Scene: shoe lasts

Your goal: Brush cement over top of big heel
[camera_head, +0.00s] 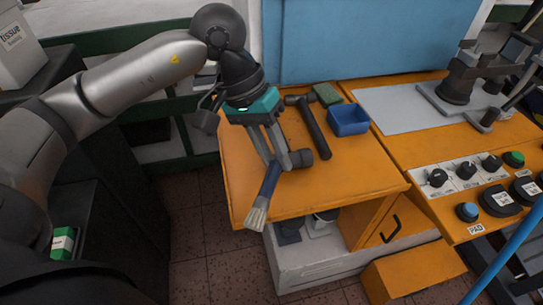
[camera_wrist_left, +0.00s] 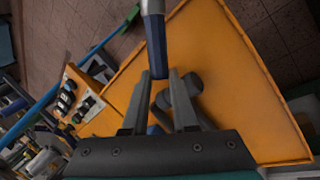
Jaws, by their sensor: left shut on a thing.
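My left gripper (camera_head: 276,163) is shut on a brush (camera_head: 269,184) with a blue handle and pale bristles. The brush hangs down, bristles lowest, over the front left edge of the orange table (camera_head: 350,180). The brush also shows in the left wrist view (camera_wrist_left: 157,45), its handle between my two fingers (camera_wrist_left: 158,88). A dark grey rounded piece (camera_head: 302,158) shows beside the fingertips; it also appears in the wrist view (camera_wrist_left: 188,84), partly behind a finger. I cannot tell whether it is the heel. No cement container is clearly recognisable. My right gripper is not in view.
A dark hammer (camera_head: 313,128) lies on the table right of my gripper. A green sponge (camera_head: 328,94) and a blue bin (camera_head: 348,121) stand behind it. A control panel with knobs (camera_head: 465,171) and a grey machine (camera_head: 456,85) are at the right. The table's front right is clear.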

